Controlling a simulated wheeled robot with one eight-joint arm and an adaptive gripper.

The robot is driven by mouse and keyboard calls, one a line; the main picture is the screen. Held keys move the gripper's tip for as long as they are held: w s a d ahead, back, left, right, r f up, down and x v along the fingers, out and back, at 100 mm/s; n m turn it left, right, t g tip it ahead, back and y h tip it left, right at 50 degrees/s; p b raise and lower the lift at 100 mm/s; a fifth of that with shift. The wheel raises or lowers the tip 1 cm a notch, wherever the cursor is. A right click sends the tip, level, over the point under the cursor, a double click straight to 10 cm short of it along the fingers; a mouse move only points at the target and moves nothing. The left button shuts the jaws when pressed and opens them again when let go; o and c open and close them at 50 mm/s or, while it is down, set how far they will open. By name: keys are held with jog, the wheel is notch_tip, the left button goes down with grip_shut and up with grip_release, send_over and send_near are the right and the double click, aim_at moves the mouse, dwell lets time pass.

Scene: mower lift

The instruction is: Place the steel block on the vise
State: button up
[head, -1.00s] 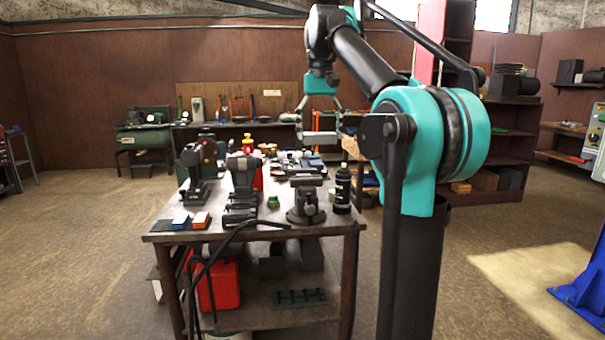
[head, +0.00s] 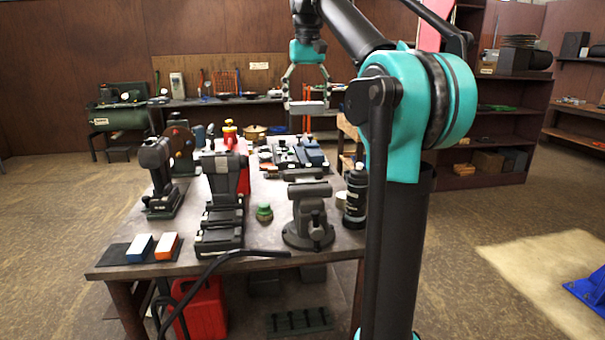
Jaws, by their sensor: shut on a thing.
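My gripper (head: 307,92) hangs down above the far right part of the workbench (head: 270,238) in the head view. It is shut on the steel block (head: 308,106), a light grey bar held roughly level between the fingertips. The vise (head: 309,212) is dark grey and stands on its round base at the front right of the workbench. The block appears above and beyond the vise and is apart from it. The top of the vise looks clear.
A black bottle (head: 355,195) stands right of the vise, and a small green item (head: 264,212) stands left. Dark machines (head: 220,200) fill the left of the bench. Blue (head: 140,247) and orange (head: 166,245) blocks lie at its front left.

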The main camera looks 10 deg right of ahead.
jog(key=shift+w+f, duration=0.25)
notch_tip(320, 180, down, 19)
jog(key=shift+f, duration=0.2)
jog(key=shift+f, duration=0.15)
jog(key=o, duration=1.5)
jog(key=shift+o, duration=0.2)
notch_tip(320, 180, up, 12)
